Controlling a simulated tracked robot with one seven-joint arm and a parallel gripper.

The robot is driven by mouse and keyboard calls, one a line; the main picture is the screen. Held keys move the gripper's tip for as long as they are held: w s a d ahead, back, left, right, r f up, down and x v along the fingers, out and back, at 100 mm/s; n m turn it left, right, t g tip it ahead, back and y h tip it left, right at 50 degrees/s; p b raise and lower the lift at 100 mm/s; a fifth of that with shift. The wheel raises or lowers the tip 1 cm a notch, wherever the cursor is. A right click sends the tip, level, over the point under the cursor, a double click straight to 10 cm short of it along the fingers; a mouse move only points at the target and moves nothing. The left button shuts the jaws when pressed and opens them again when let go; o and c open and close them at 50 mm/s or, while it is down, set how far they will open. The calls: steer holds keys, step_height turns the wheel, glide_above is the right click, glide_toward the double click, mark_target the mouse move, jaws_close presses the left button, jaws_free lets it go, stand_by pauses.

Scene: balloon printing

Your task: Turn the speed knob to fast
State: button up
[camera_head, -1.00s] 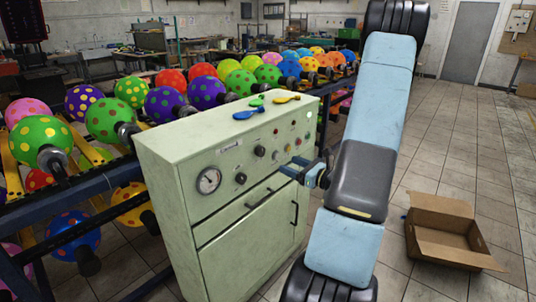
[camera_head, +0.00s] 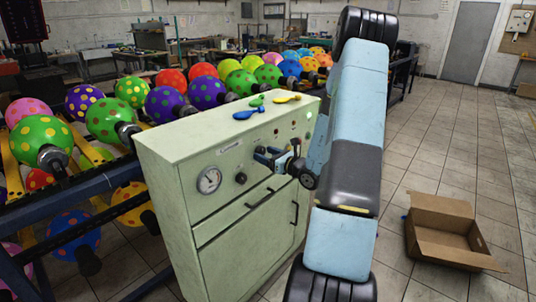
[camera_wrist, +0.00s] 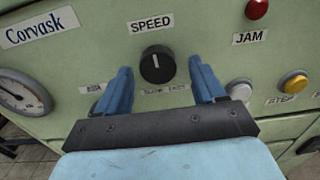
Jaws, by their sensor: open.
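The speed knob (camera_wrist: 157,64) is a round black dial under the SPEED label in the wrist view. Its white mark points about straight up, between the SLOW and FAST words below it. My gripper (camera_wrist: 160,82) is open, with one blue finger on each side of the knob and clear gaps between. In the head view my gripper (camera_head: 263,156) is at the front of the pale green cabinet (camera_head: 250,225) and hides the speed knob there. I cannot tell how far the fingertips are from the panel.
A red JAM light (camera_wrist: 257,9), a white button (camera_wrist: 240,90) and a yellow STEP button (camera_wrist: 294,82) lie right of the knob. A gauge (camera_wrist: 20,92) is at left. Flat balloons (camera_head: 249,114) lie on the cabinet top. An open cardboard box (camera_head: 445,235) stands on the floor at right.

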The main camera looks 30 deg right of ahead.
steer(key=shift+w+a, duration=0.15)
steer(key=shift+w, duration=0.25)
steer(key=c, duration=1)
steer(key=shift+o, duration=0.3)
steer(key=shift+d, duration=0.4)
steer(key=shift+a, duration=0.1)
steer(key=shift+c, duration=0.6)
steer(key=shift+a+m, duration=0.1)
steer(key=shift+m, duration=0.2)
